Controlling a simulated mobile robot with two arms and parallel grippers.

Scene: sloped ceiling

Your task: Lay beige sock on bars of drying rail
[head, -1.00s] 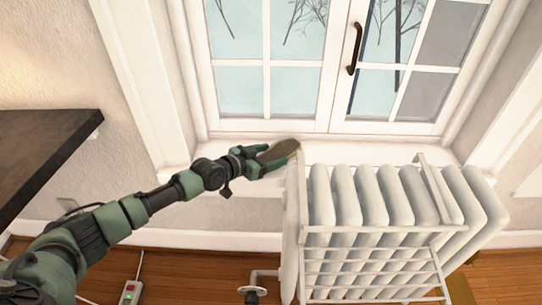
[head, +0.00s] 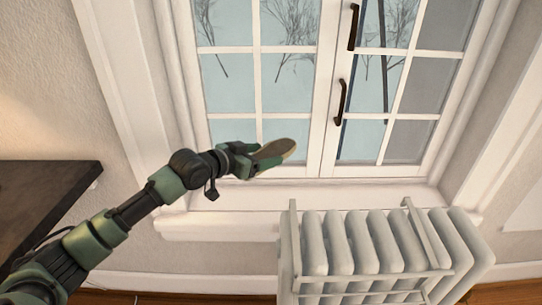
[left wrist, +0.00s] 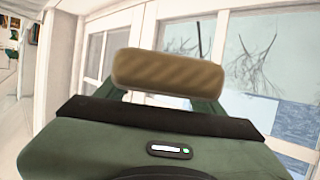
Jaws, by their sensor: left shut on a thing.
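My left gripper (head: 250,163) is shut on the beige sock (head: 275,152), held in front of the window, up and to the left of the rail in the picture. In the left wrist view the sock (left wrist: 168,72) shows as a ribbed brownish roll across the fingertips (left wrist: 160,95). The white drying rail (head: 372,277) hangs on the front of the white radiator (head: 375,235), with its arms hooked over the top. The sock is apart from the rail. The rail's lower bars are cut off by the picture edge. My right gripper is not in view.
The window (head: 300,90) with dark handles (head: 341,100) stands behind the radiator. A white sill (head: 215,226) runs below it. A dark shelf or tabletop (head: 45,195) juts in at the left. Free space lies above the radiator.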

